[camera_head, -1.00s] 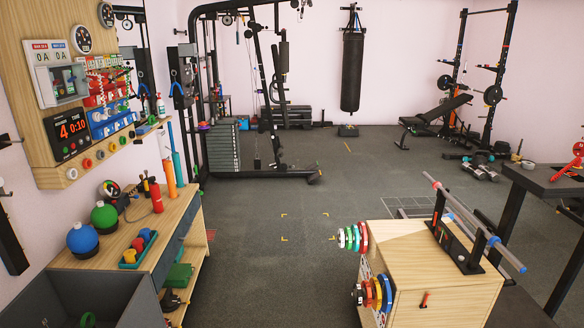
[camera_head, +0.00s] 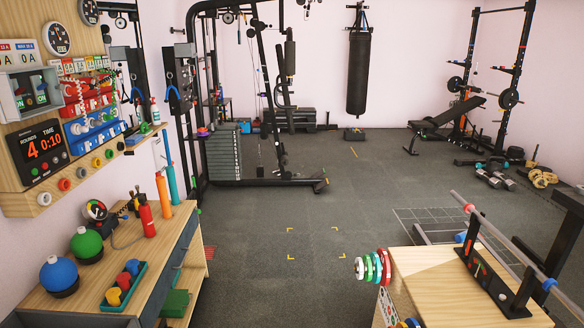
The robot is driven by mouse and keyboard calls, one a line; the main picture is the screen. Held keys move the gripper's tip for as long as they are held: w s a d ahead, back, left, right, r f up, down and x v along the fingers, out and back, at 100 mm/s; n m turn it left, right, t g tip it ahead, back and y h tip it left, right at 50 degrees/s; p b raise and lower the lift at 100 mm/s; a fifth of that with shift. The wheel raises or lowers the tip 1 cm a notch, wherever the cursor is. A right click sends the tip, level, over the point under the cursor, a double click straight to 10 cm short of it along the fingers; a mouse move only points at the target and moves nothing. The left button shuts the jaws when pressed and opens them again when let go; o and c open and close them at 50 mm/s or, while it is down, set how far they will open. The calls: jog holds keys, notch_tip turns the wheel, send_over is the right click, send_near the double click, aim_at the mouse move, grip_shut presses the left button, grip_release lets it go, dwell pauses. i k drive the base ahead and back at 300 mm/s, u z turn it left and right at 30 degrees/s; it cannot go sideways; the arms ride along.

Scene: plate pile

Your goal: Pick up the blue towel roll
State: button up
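I see nothing that I can surely name as the blue towel roll. A teal-blue upright cylinder (camera_head: 171,184) stands at the far end of the wooden bench on the left, beside an orange cylinder (camera_head: 163,193); I cannot tell if either is a towel roll. A small blue object (camera_head: 460,238) shows partly behind the wooden box on the right, too small to identify. My gripper is not in view.
The wooden bench (camera_head: 62,302) on the left holds a blue ball (camera_head: 58,275), a green ball (camera_head: 86,243) and a red bottle (camera_head: 146,215). The wooden box (camera_head: 425,284) carries a barbell rack (camera_head: 495,285). Open grey floor (camera_head: 300,215) lies between them.

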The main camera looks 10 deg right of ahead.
aim_at(459, 238)
jog(key=z, duration=0.05)
jog(key=i, duration=4.25)
jog(key=z, duration=0.95)
